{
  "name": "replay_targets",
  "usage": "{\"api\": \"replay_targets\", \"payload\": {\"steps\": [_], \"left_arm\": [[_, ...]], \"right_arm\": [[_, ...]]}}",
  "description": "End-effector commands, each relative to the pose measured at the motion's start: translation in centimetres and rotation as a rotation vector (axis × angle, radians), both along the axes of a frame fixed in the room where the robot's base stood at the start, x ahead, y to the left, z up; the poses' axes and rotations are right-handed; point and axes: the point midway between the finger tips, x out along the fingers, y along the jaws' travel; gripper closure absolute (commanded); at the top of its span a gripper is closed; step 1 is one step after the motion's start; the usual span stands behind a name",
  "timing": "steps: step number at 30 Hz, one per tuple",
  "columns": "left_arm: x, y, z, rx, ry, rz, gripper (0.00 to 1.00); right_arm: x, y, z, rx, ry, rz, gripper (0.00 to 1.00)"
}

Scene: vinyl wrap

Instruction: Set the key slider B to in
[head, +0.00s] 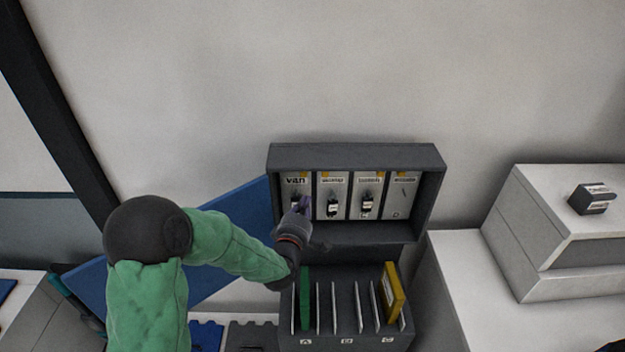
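A dark key box (428,190) stands open-fronted against the wall. Inside are several pale panels, each with a label at the top. The leftmost panel (299,181) reads "van"; the other labels are too small to read surely. I cannot tell which is B. My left gripper (301,207) is at the lower part of the leftmost panel and partly hides it. Whether its fingers touch anything is unclear.
Below the box is a dark rack (345,326) with several upright cards, a green one (304,300) and a yellow one (394,292) among them. A white stepped block (530,235) with a small dark box (591,199) stands right.

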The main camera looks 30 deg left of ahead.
Motion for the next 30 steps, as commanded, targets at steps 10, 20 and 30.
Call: {"api": "replay_targets", "payload": {"steps": [10, 20, 30], "left_arm": [[2.2, 0.9, 0.8, -0.01, -0.022, 0.006, 1.0], [6.7, 2.3, 0.8, -0.009, -0.022, 0.005, 1.0], [9.3, 3.1, 0.7, -0.008, -0.021, 0.005, 1.0]], "right_arm": [[0.0, 0.0, 0.9, 0.0, 0.0, 0.0, 1.0], [0.0, 0.0, 2.5, 0.0, 0.0, 0.0, 1.0], [0.0, 0.0, 3.3, 0.0, 0.0, 0.0, 1.0]]}}
